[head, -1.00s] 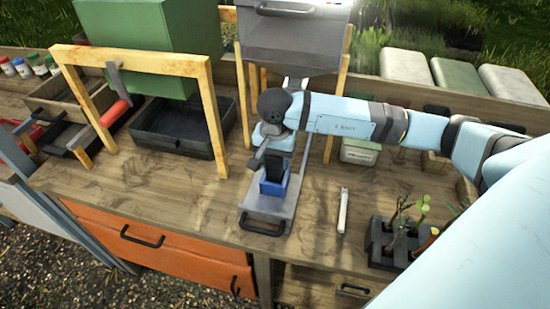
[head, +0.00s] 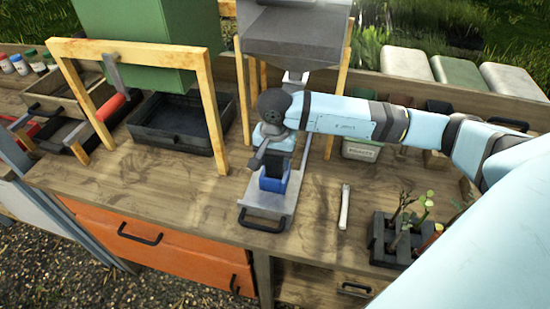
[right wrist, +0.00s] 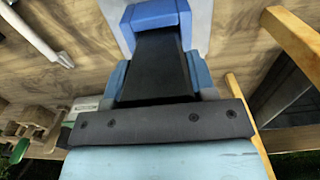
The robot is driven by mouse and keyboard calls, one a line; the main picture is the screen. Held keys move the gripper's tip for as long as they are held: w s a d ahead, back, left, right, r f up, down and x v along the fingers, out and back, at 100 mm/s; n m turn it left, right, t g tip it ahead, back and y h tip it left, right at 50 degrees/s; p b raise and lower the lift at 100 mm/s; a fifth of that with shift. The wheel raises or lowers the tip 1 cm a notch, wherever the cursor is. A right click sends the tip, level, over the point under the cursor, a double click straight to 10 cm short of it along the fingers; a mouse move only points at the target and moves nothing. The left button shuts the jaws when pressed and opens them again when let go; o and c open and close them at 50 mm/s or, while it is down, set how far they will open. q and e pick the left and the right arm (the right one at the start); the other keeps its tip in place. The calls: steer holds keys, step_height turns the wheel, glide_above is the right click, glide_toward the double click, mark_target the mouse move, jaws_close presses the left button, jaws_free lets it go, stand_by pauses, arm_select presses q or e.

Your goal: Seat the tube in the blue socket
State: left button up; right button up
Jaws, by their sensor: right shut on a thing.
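The blue socket (head: 274,183) stands on a grey metal slide plate (head: 268,208) with a dark handle at the bench's front. The tube is a black, square-sided piece (head: 275,164) directly above it; its lower end meets or enters the socket, and the depth is unclear. In the right wrist view the tube (right wrist: 158,68) runs up to the blue socket (right wrist: 157,14) and looks in line with it. My right gripper (head: 272,153) is shut on the tube, with a light-blue finger on each side (right wrist: 158,82). My left gripper is out of view.
A grey hopper (head: 293,50) on a wooden frame stands behind the slide. A white stick-like tool (head: 344,206) lies to the right, with a black plant holder (head: 400,238) beyond it. A black tray (head: 180,133) is at left. Bare bench lies left of the socket.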

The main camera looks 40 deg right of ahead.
steer(key=shift+f+b, duration=0.6)
steer(key=shift+b, duration=0.85)
stand_by(1.3)
stand_by(0.6)
steer(key=o, duration=1)
steer(key=shift+r+p, duration=1.6)
steer(key=shift+r, duration=2.95)
steer(key=shift+s+f, duration=0.1)
